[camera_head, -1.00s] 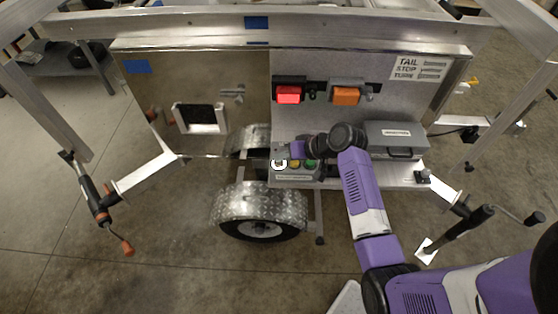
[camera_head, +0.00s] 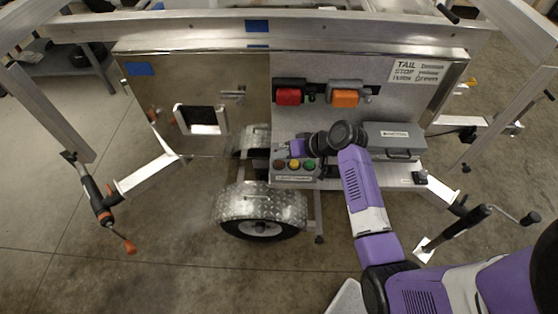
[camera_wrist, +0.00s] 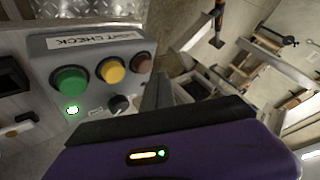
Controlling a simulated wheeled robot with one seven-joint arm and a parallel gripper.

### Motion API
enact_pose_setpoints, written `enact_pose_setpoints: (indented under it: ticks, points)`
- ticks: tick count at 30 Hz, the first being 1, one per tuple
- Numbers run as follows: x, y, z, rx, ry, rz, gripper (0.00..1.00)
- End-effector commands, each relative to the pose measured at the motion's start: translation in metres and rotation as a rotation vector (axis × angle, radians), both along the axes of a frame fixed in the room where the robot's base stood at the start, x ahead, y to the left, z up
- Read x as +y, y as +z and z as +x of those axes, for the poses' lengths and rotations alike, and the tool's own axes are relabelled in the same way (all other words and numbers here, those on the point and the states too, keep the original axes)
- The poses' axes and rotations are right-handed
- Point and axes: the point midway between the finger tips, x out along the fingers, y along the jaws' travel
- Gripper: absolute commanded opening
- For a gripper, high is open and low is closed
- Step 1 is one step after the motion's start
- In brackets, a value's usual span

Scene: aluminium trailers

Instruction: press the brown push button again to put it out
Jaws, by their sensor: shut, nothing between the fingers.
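The brown push button (camera_head: 280,164) is the leftmost of three on a grey box marked light check (camera_head: 296,179). It is unlit and shows brown, also in the wrist view (camera_wrist: 141,64). A yellow button (camera_wrist: 113,71) and a green button (camera_wrist: 69,80) sit in the same row. My gripper (camera_wrist: 156,82) is shut and empty. In the wrist view its dark fingers are beside the box, near the brown button and apart from it. In the head view my purple gripper body shows just above the button box; the fingertips are hard to make out.
A dark red lamp (camera_head: 289,97) and an orange lamp (camera_head: 345,98) are on the trailer panel above. A grey case (camera_head: 394,138) stands right of my wrist. A wheel fender (camera_head: 261,203) lies below left of the box. Open floor is at the lower left.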

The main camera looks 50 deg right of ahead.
Motion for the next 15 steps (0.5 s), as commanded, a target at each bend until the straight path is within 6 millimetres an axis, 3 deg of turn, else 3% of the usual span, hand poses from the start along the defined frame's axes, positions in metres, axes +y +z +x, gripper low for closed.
enact_pose_setpoints:
  ticks: [15]
  points:
    - [0.0,0.051,0.0,0.0,0.0,0.0,0.0]
